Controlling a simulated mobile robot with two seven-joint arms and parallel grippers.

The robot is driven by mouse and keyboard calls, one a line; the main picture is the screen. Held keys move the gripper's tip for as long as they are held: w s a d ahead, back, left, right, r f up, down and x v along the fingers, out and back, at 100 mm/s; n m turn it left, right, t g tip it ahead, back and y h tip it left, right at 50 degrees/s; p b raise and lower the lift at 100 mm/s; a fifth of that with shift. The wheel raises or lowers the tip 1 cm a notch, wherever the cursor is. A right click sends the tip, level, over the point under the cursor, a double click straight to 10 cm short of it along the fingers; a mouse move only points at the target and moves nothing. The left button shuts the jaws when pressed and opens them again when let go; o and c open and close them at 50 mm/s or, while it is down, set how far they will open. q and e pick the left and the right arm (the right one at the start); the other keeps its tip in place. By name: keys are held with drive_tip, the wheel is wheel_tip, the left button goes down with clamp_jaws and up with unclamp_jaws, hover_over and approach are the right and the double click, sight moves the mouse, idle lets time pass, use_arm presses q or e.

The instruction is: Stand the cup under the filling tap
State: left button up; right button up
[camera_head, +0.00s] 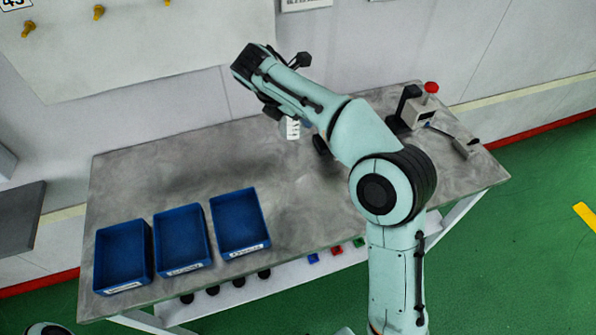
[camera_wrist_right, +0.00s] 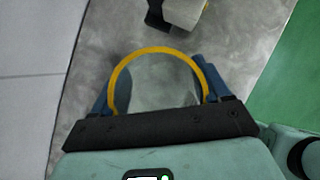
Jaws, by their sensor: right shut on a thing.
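In the right wrist view, a clear cup (camera_wrist_right: 158,80) with a yellow rim sits between the blue fingers of my right gripper (camera_wrist_right: 154,88). The gripper is shut on it. The grey table shows through the cup. A small device with a red knob (camera_head: 431,88) and a black head (camera_head: 406,98), likely the filling tap, stands at the right end of the table. Part of it shows at the top of the wrist view (camera_wrist_right: 183,11), apart from the cup. My left gripper is not in view.
Three blue trays (camera_head: 122,286) stand in a row on the left of the grey table (camera_head: 150,165). A lever-like tool (camera_head: 455,140) lies beside the device at the right. The wall stands close behind. The table's middle is clear.

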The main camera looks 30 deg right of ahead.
drive_tip(key=shift+w+a+r+n+t, duration=0.15)
drive_tip(key=shift+n+t, duration=0.15)
drive_tip(key=shift+n, duration=0.25)
drive_tip(key=shift+w+a+r+n+t, duration=0.15)
drive_tip(key=shift+n+t, duration=0.15)
drive_tip(key=shift+n, duration=0.25)
drive_tip(key=shift+a+f+b, duration=0.1)
drive_tip(key=shift+f+b, duration=0.3)
drive_tip(key=shift+f, duration=0.1)
drive_tip(key=b, duration=0.3)
hover_over(291, 174)
wheel_tip(291, 174, down, 13)
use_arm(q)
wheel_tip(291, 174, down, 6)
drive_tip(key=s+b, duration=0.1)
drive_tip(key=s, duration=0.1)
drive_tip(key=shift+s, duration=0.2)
use_arm(e)
drive_tip(key=shift+s+f, duration=0.1)
drive_tip(key=shift+f, duration=2.85)
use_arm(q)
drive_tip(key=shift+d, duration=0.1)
use_arm(e)
drive_tip(key=shift+f, duration=0.2)
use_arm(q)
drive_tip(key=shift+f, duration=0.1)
use_arm(e)
drive_tip(key=o, duration=1.3)
